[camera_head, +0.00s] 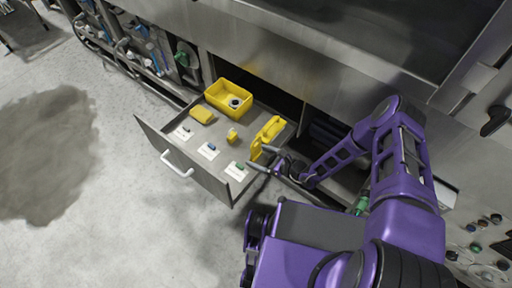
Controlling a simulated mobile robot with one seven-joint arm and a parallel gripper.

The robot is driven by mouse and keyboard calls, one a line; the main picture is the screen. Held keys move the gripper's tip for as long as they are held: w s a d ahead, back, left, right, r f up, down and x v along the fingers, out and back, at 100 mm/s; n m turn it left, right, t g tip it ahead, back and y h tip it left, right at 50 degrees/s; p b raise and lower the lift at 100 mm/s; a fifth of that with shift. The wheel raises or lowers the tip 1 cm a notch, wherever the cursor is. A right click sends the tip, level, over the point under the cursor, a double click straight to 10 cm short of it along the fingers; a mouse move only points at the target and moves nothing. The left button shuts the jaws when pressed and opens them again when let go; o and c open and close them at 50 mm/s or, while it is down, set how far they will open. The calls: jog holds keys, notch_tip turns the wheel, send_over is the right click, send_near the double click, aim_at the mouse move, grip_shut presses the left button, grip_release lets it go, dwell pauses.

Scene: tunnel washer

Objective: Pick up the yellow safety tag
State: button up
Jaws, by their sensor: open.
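Several yellow things lie in an open grey drawer, and I cannot tell for sure which is the safety tag. A larger yellow piece with an opening near its top (267,135) stands at the drawer's right side. A small yellow piece (232,136) sits near the middle, and a flat yellow block (202,114) lies at the left. My gripper (258,157) is open at the drawer's right front edge, its fingers pointing left. It is close to the lower end of the larger yellow piece; I cannot tell whether they touch.
A yellow bin (222,93) holding a dark round thing stands at the drawer's back. White cards with small coloured parts (207,151) lie along the front. The drawer front (183,163) has a white handle (177,166). A steel machine rises behind; the floor at left is open.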

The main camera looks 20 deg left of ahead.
jog(key=shift+w+a+f, duration=0.1)
jog(key=shift+a, duration=0.05)
jog(key=c, duration=1.3)
jog(key=shift+o, duration=0.2)
notch_tip(320, 180, up, 10)
jog(key=p, duration=0.2)
